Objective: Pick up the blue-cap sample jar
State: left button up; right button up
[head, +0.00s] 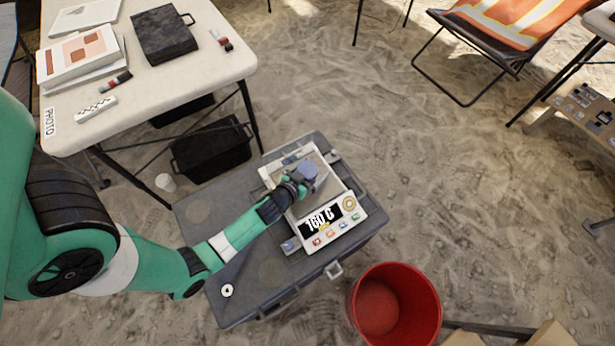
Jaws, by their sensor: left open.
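The blue-cap sample jar (309,170) is on the weighing scale (354,218), and only its blue cap shows clearly. The scale's display reads what looks like 160 G. My left gripper (301,180) is open at the jar, with its fingers close beside the cap. The wrist hides part of the jar and of the scale's plate, and I cannot tell whether the fingers touch the jar. My right gripper is not in view.
The scale rests on a grey case (262,272). A red bucket (420,300) stands at the front right. A white table (150,75) with papers, a black box (165,35) and markers is at the upper left.

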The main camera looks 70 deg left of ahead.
aim_at(311, 165)
pick_arm(q)
jog(key=shift+s, duration=0.1)
